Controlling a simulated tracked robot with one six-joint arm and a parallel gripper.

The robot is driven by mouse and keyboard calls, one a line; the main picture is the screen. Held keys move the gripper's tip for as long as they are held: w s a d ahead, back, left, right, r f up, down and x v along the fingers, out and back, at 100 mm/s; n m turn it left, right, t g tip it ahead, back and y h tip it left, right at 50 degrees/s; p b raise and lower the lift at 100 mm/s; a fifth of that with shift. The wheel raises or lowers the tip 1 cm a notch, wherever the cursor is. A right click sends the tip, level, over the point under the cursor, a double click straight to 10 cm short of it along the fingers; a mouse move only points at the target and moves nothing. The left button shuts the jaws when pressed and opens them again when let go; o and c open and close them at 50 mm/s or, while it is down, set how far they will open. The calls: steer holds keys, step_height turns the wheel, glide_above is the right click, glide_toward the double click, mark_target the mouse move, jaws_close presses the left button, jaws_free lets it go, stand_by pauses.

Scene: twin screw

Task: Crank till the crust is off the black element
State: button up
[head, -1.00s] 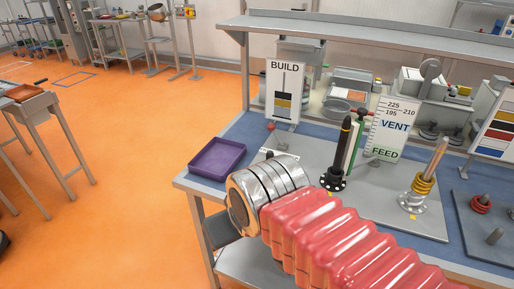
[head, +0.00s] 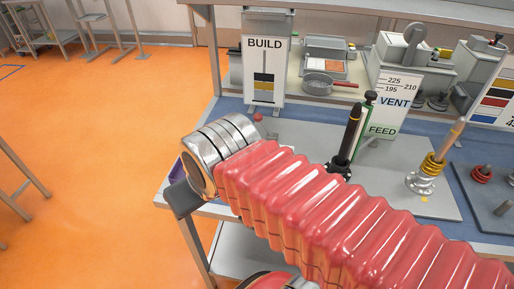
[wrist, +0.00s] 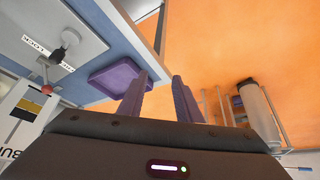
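The black element (head: 350,138) stands upright on a flanged base on the grey plate in the head view; my red-sleeved arm partly hides its foot. I cannot make out any crust on it. A small red ball (head: 257,117) at the foot of the BUILD sign may be a crank knob.
A purple tray (wrist: 116,77) lies at the bench corner, mostly hidden in the head view. The BUILD sign (head: 267,65), VENT/FEED sign (head: 396,103), a green post (head: 365,118) and a yellow-ringed post (head: 441,150) stand on the bench. Open orange floor (head: 90,140) lies left.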

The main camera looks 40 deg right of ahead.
steer(key=shift+o, duration=0.5)
steer(key=shift+o, duration=0.6)
steer(key=shift+w+d, duration=0.1)
steer(key=w+d+r+m+g+y, duration=0.1)
steer(key=w+d+m+g, duration=0.15)
steer(key=d+m, duration=0.5)
steer(key=w+d+r+m+g, duration=0.1)
steer(key=w+d+r+m, duration=0.1)
steer(key=w+d+m, duration=0.4)
steer(key=s+d+f+m+y, duration=0.1)
steer(key=d+m, duration=0.4)
steer(key=d, duration=0.4)
steer(key=s+d+f+m+y, duration=0.1)
steer(key=d+m, duration=0.5)
steer(key=d, duration=0.3)
steer(key=shift+y, duration=0.4)
steer(key=shift+f, duration=0.15)
steer(key=shift+t, duration=0.25)
steer(key=x, duration=1.3)
steer(key=shift+a+f, duration=0.15)
steer(key=shift+f, duration=0.2)
